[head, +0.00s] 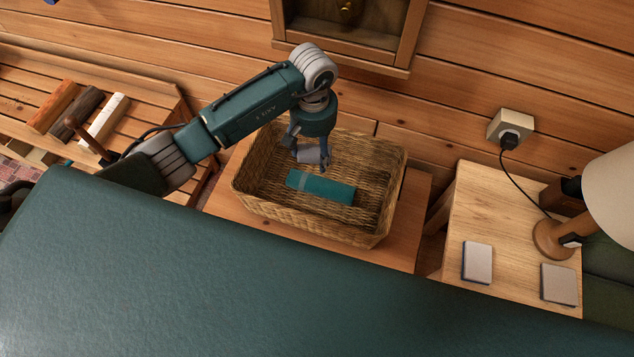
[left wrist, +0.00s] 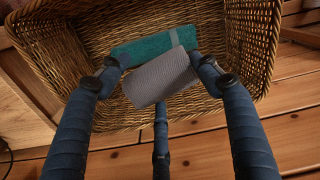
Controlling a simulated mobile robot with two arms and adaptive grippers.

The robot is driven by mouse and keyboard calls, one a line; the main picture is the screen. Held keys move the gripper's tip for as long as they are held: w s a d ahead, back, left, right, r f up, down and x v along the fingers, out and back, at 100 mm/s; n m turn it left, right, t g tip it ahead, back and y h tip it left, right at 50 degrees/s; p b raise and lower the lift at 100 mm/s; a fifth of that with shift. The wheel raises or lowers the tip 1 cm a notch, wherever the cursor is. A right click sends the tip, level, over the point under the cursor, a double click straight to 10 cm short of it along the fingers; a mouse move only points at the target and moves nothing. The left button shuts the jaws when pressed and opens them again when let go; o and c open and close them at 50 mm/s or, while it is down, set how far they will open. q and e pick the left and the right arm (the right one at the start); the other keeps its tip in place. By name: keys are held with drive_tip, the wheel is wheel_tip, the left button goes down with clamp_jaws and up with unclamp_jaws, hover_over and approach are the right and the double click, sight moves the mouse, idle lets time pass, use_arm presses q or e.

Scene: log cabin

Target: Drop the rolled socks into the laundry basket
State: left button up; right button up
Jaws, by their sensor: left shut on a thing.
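The wicker laundry basket (head: 376,233) stands on a low wooden stand, its open top facing up; the left wrist view also shows its woven wall (left wrist: 60,52). My left gripper (head: 312,158) is over the back part of the basket, fingers pointing down. It is shut on a grey ribbed roll, the rolled socks (left wrist: 160,78), which shows between the fingers in the left wrist view. A teal roll with a pale band (head: 320,187) lies inside the basket, below the gripper; it also shows in the left wrist view (left wrist: 150,46). My right gripper is out of view.
A wooden side table (head: 510,215) on the right holds two pale flat objects and a lamp (head: 550,238). A wall shelf (head: 345,40) hangs behind the basket. A slatted bench (head: 30,75) with log-like pieces is at left.

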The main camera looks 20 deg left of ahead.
use_arm(q)
drive_tip(key=o, duration=1.2)
drive_tip(key=shift+c, duration=0.2)
drive_tip(key=shift+r, duration=0.1)
wheel_tip(320, 180, up, 12)
